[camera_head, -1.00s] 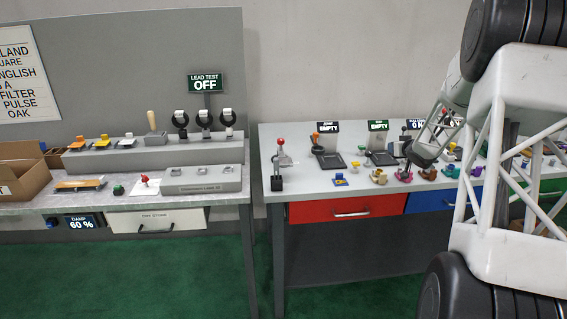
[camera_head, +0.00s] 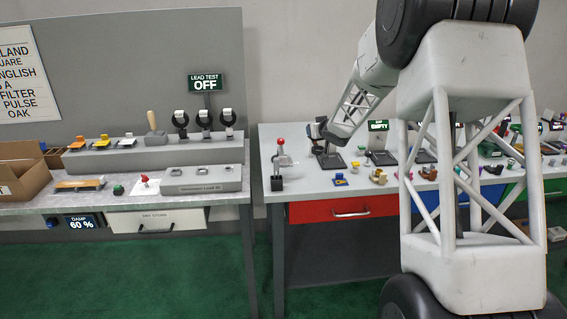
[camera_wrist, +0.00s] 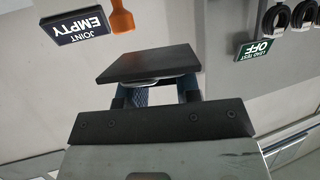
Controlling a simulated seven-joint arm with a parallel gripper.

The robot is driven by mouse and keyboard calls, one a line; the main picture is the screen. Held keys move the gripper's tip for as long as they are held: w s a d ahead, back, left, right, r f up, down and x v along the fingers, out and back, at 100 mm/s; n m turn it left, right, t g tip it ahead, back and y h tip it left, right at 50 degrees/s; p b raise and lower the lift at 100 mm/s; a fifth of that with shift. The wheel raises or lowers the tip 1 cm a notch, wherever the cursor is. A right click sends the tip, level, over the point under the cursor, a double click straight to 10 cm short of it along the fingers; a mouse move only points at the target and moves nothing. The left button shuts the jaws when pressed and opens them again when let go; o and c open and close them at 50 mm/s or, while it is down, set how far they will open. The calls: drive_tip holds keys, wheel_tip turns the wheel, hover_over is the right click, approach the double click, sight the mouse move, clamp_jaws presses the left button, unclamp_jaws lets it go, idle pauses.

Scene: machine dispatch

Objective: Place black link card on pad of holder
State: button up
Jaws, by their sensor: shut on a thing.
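A flat black card (camera_wrist: 147,63) is held in my gripper (camera_wrist: 152,92) in the wrist view. The jaws grip a pale piece beneath it, and both fingers are partly hidden. In the head view my gripper (camera_head: 322,131) hangs over the left end of the right bench, above the nearest black holder (camera_head: 331,161). The arm hides part of that holder and its sign, and the card is too small to make out there. In the wrist view, an orange lever (camera_wrist: 121,18) and a sign reading "JOINT EMPTY" (camera_wrist: 78,26) appear upside down beyond the card.
A second holder (camera_head: 382,158) with a green-topped sign stands to the right. A red-knobbed lever (camera_head: 279,165) stands left of the first holder. Small coloured parts, including a blue and yellow one (camera_head: 340,180), line the bench front. A gap separates the left bench (camera_head: 225,200).

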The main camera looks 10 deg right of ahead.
wheel_tip(320, 180, up, 2)
drive_tip(key=n+y, duration=0.1)
hover_over(281, 159)
drive_tip(key=shift+s+r, duration=0.1)
drive_tip(key=shift+r, duration=0.1)
drive_tip(key=shift+f, duration=3.15)
drive_tip(key=shift+f, duration=0.1)
drive_tip(key=shift+f, duration=1.75)
drive_tip(key=shift+f, duration=0.45)
drive_tip(key=o, duration=0.9)
